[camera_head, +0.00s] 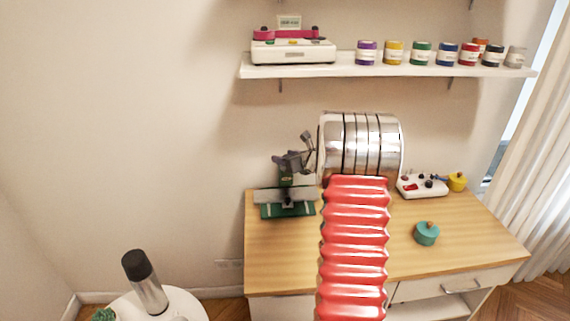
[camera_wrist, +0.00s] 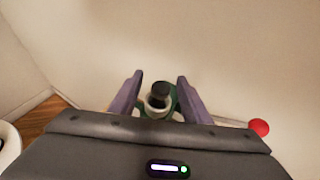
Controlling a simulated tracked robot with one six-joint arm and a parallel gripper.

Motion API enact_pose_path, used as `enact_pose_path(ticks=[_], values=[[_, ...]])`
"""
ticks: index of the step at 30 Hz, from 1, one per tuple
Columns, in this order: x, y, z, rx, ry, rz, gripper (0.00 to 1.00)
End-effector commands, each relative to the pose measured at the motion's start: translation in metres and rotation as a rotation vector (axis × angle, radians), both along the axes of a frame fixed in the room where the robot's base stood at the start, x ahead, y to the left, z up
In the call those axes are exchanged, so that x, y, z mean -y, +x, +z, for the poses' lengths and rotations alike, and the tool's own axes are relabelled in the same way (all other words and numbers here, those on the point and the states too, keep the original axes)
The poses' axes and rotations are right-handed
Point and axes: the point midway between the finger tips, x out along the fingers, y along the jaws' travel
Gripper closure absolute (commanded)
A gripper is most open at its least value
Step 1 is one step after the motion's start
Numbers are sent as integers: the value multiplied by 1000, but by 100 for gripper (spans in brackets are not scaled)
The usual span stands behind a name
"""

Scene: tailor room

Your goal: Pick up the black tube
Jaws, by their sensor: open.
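In the wrist view, a short black cylinder (camera_wrist: 161,89), which may be the black tube, shows between my fingers. A pale ring with a dark centre (camera_wrist: 158,104) is just below it in the picture, with green behind. My gripper (camera_wrist: 160,86) is open, with one purple-grey finger on each side of the cylinder and a visible gap on both sides. I cannot tell how far it is in depth. In the head view, my gripper (camera_head: 289,160) is above a green and grey device (camera_head: 287,208) at the desk's left back.
The wooden desk (camera_head: 280,262) also bears a white control box (camera_head: 421,186), a yellow pot (camera_head: 457,181) and a teal pot (camera_head: 427,234). A wall shelf (camera_head: 420,71) with several jars hangs above. A round white table (camera_head: 190,302) holds a black-capped flask (camera_head: 146,284).

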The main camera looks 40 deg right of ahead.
Motion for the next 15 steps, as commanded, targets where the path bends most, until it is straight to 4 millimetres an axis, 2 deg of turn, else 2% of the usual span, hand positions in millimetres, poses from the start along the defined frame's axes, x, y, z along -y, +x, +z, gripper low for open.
enact_pose_path(ticks=[9, 15], values=[[5, 32, -14, 0, -1, 1, 57], [6, 34, -15, 0, 0, -1, 57]])
